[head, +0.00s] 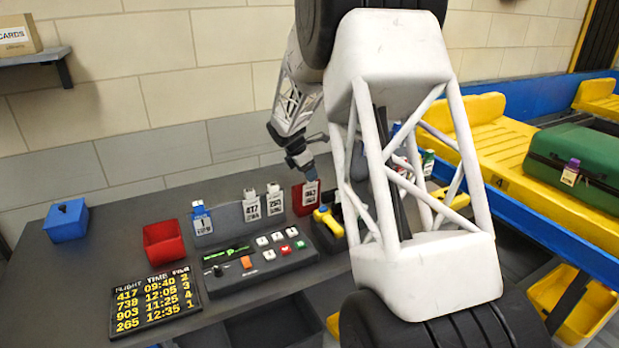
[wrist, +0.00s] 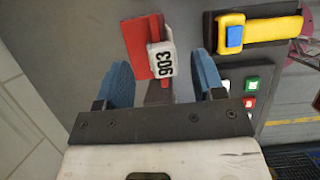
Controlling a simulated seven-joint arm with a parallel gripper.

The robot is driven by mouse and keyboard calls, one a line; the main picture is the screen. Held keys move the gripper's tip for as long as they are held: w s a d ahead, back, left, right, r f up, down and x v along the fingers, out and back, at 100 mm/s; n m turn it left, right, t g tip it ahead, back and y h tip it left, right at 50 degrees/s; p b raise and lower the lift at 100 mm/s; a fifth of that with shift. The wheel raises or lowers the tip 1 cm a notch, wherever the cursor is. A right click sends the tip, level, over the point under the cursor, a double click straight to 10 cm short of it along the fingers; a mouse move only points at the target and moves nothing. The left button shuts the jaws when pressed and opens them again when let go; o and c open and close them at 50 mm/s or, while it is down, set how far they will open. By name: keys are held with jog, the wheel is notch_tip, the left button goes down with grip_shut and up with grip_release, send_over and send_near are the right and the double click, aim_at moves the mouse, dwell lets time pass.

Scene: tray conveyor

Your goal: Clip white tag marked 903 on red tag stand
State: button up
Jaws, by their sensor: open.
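The white tag marked 903 (wrist: 165,66) is at the red tag stand (wrist: 136,42) in the wrist view, overlapping its face. In the head view the white tag (head: 311,194) shows against the red stand (head: 299,208), upright at the back of the desk; its print is too small to read there. My gripper (head: 301,160) is just above the tag and stand. In the wrist view my gripper (wrist: 164,72) is open, with one blue finger on each side of the tag and a gap on both sides. Whether the tag is fully clipped cannot be told.
Tags marked 417 (head: 251,208) and 265 (head: 274,202) and a blue stand (head: 202,220) stand left of the red one. A button panel (head: 262,262) lies in front. My arm hides the desk's right part.

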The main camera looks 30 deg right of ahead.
jog(key=shift+v, duration=1.9)
jog(key=s+a+r+m+t+y, duration=0.1)
jog(key=s+a+r+m, duration=0.45)
jog(key=s, duration=0.55)
jog(key=s+a+r+m+y, duration=0.1)
jog(key=s+a+r+m, duration=0.2)
jog(key=s+a+r, duration=0.65)
jog(key=s+a+f+m+y, duration=0.1)
jog(key=s+a+f+m, duration=0.1)
jog(key=s, duration=0.8)
jog(key=s+a+f+m+t, duration=0.1)
jog(key=s+a+m, duration=0.2)
jog(key=s, duration=0.7)
jog(key=s+a+f+m+y, duration=0.1)
jog(key=s+a+f+m, duration=0.1)
jog(key=s, duration=0.8)
jog(key=a+m, duration=0.1)
jog(key=m, duration=0.1)
jog(key=shift+a+f+m+t+y, duration=0.15)
jog(key=shift+f+m+t+y, duration=0.15)
jog(key=shift+f+m, duration=0.05)
